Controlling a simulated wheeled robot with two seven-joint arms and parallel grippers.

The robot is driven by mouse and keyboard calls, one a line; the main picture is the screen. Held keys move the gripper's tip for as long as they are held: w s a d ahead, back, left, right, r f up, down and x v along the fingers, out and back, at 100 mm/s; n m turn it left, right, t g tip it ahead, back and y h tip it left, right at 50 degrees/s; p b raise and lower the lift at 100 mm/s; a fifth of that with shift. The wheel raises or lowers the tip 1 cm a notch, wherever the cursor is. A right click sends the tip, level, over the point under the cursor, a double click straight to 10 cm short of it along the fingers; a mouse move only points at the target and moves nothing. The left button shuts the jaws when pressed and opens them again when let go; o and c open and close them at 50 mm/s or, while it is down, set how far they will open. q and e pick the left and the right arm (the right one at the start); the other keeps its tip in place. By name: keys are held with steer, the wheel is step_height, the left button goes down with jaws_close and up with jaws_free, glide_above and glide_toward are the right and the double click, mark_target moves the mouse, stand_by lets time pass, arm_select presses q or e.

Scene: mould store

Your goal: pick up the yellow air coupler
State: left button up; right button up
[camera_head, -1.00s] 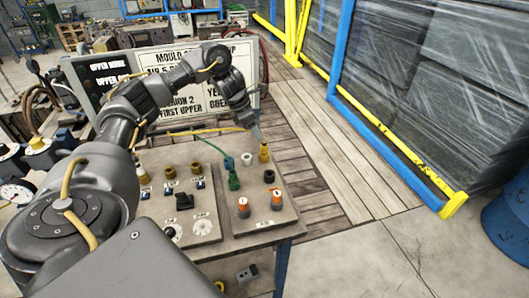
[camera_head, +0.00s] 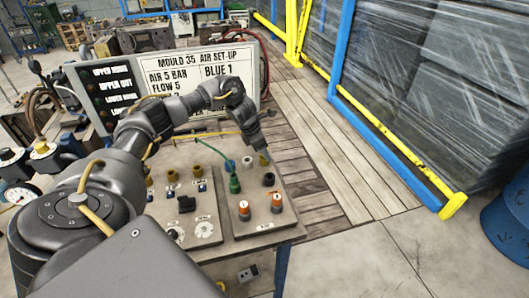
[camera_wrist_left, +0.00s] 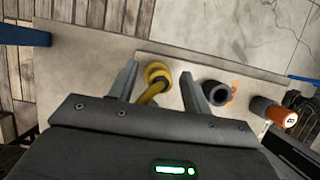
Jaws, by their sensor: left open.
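The yellow air coupler (camera_head: 264,159) stands at the back right of the bench panel, mostly hidden by my left gripper in the head view. My left gripper (camera_head: 261,149) points down over it. In the left wrist view the yellow coupler (camera_wrist_left: 157,74) with its bent yellow hose lies between the two fingers of my open gripper (camera_wrist_left: 158,80). Gaps show on both sides, so the fingers look apart from it. My right gripper is not in view.
A green coupler (camera_head: 234,184) with a green hose stands left of it. A black socket (camera_head: 268,179) is close in front, also in the left wrist view (camera_wrist_left: 216,94). Orange-topped knobs (camera_head: 277,202) are nearer. A sign board (camera_head: 213,70) stands behind.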

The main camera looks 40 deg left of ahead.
arm_select(q)
jaws_close()
